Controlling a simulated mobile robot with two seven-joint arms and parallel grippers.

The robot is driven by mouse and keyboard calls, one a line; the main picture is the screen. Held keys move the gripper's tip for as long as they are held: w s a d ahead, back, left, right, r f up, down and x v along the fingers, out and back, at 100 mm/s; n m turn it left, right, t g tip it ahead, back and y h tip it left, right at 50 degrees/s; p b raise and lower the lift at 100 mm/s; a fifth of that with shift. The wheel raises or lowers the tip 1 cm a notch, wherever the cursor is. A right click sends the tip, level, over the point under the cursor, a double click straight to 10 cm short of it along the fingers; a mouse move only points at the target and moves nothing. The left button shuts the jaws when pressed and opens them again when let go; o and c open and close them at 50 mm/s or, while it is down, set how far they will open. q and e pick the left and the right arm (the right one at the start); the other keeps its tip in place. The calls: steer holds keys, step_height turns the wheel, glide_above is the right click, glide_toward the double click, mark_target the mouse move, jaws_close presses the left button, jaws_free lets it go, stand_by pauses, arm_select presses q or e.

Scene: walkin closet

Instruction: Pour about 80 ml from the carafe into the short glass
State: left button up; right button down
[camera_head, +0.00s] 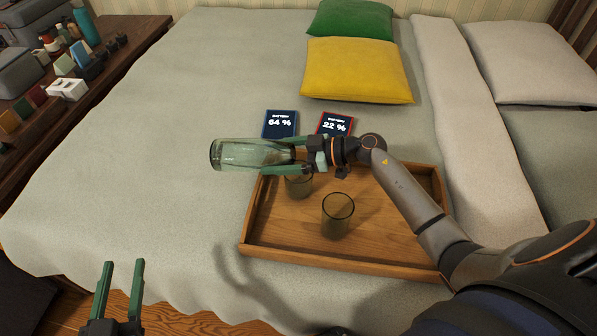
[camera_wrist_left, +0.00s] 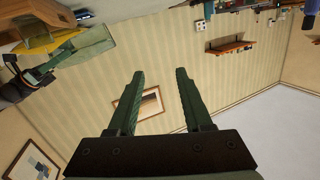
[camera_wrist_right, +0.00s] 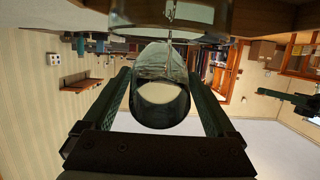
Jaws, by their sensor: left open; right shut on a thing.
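The clear greenish carafe (camera_head: 240,154) is tilted to about horizontal above the tray's left edge, its wide end to the left. My right gripper (camera_head: 283,156) is shut on it. In the right wrist view the carafe (camera_wrist_right: 160,62) lies between the fingers, and a thin stream shows near a glass (camera_wrist_right: 150,13) at the top. One glass (camera_head: 298,187) stands under the gripper, its top partly hidden; its fill is unclear. A second glass (camera_head: 338,216) stands nearer and looks empty. I cannot tell which is shorter. My left gripper (camera_head: 124,264) is open and empty, low at left.
The wooden tray (camera_head: 345,262) lies on the grey bed (camera_head: 160,150). Yellow (camera_head: 357,72) and green (camera_head: 350,18) cushions lie at the back. A cluttered dresser (camera_head: 125,50) stands left.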

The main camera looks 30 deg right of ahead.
arm_select(q)
steer(key=shift+r, duration=0.35)
arm_select(e)
steer(key=shift+w+a+r, duration=0.1)
steer(key=shift+r, duration=0.15)
arm_select(q)
steer(key=shift+f, duration=0.1)
arm_select(e)
steer(key=shift+w+a, duration=0.1)
steer(key=shift+a, duration=0.05)
arm_select(q)
steer(key=shift+f, duration=0.2)
steer(key=shift+r, duration=0.2)
steer(key=shift+w+d+r+t+h, duration=0.1)
steer(key=shift+r+t+h, duration=0.1)
steer(key=shift+r, duration=0.35)
steer(key=shift+w+r+t+h, duration=0.1)
steer(key=shift+r+t, duration=0.1)
steer(key=shift+r, duration=0.35)
steer(key=shift+r+m, duration=0.2)
steer(key=shift+m, duration=0.1)
arm_select(e)
steer(key=shift+y, duration=0.3)
